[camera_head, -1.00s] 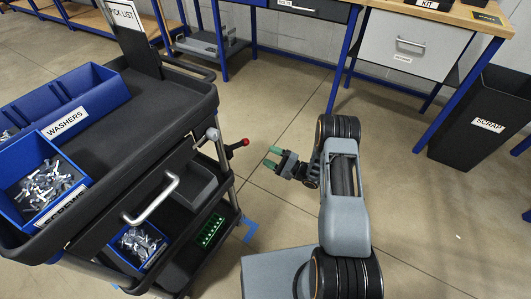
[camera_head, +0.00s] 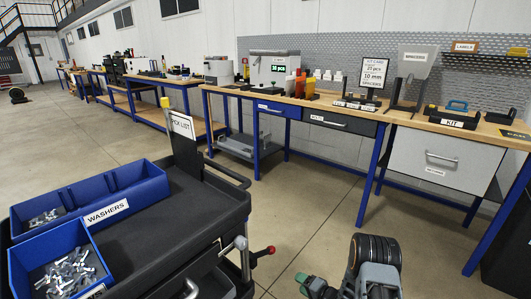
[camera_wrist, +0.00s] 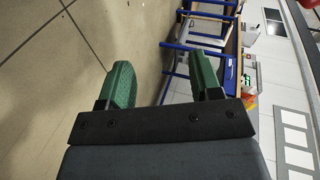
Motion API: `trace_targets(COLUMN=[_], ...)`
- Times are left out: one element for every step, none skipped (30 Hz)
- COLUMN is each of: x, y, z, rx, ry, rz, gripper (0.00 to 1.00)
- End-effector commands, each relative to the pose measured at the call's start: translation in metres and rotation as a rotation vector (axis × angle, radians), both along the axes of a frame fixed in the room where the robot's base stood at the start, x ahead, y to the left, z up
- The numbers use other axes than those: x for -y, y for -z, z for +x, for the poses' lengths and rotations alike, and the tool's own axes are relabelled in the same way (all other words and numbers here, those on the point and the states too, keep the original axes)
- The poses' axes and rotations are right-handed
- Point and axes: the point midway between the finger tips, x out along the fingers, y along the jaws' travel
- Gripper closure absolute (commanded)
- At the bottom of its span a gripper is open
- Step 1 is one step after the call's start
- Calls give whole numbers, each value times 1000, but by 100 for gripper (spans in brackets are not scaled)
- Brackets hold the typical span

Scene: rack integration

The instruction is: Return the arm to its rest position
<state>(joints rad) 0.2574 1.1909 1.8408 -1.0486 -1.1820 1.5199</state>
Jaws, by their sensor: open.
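My gripper (camera_wrist: 165,88) is open in the wrist view, with its two green-padded fingers apart and nothing between them. Beyond the fingers lie bare floor and, farther off, a blue-legged bench. In the head view my gripper (camera_head: 312,287) shows only partly at the bottom edge. My arm is folded low there, just right of the black cart (camera_head: 150,232), and most of it is cut off by the frame.
The cart carries blue bins of screws (camera_head: 68,277) and washers (camera_head: 45,218), and a red-tipped lever (camera_head: 270,250) sticks out toward my arm. A long workbench (camera_head: 300,105) runs along the wall. A black scrap bin (camera_head: 512,245) stands at right. Floor between is clear.

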Motion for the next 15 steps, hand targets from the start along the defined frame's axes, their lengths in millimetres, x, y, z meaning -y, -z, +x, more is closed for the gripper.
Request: trace_targets(x=[14, 22, 34, 43, 52, 63, 71, 78, 87, 92, 96, 100, 102, 103, 101], y=[2, 0, -4, -10, -17, -31, -43, -57, -78, -95, -114, -141, -161, -182, -209], z=[3, 3, 2, 1, -2, -6, -10, -16, -24, -32, -41, -54, -64, -75, -90], rx=[-11, -23, -46, -65, -91, -125, -155, -189, -238, -276, -313, -368, -406, -443, -486], ry=[24, 32, 36, 34, 28, 15, 1, -17, -43, -68, -97, -137, -170, -201, -245], rz=[-166, -268, -399, -494, -584, -698, -778, -852, -942, -1002, -1056, -1116, -1150, -1181, -1209], gripper=[42, 42, 42, 42, 42, 42, 42, 42, 42, 42, 42, 42, 42, 42, 42])
